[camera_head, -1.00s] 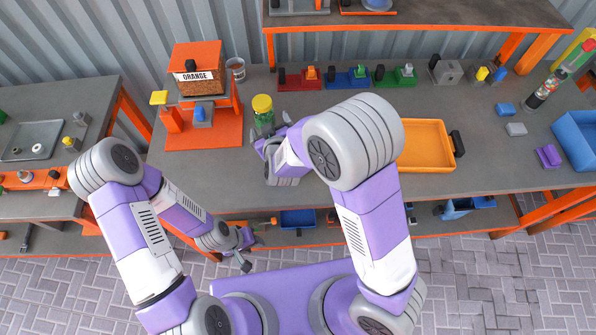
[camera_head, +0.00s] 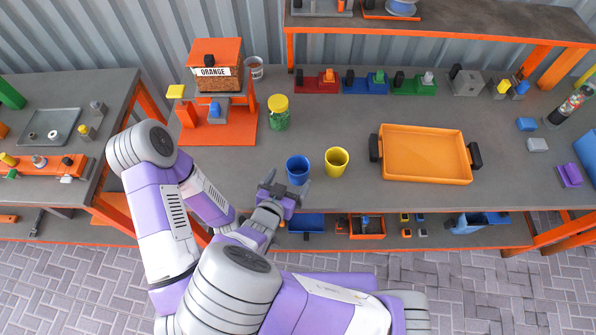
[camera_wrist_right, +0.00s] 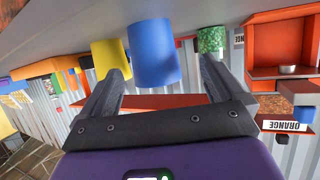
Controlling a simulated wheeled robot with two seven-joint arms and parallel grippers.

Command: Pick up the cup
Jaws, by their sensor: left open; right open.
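A blue cup (camera_head: 298,171) stands upright near the front edge of the bench, and a yellow cup (camera_head: 336,162) stands just right of it. My right gripper (camera_head: 287,182) is open, directly in front of the blue cup, its fingers pointing toward it. In the right wrist view, the blue cup (camera_wrist_right: 153,58) is centred ahead of the spread fingers, with the yellow cup (camera_wrist_right: 109,58) to its left. Whether a finger touches the blue cup is unclear. My left gripper is hidden behind my right arm in the head view.
A green jar with a yellow lid (camera_head: 278,113) stands behind the blue cup. An orange dispenser (camera_head: 216,121) labelled ORANGE is at the back left. An orange tray (camera_head: 425,154) lies right of the cups. Bare bench (camera_head: 340,198) lies in front of the yellow cup.

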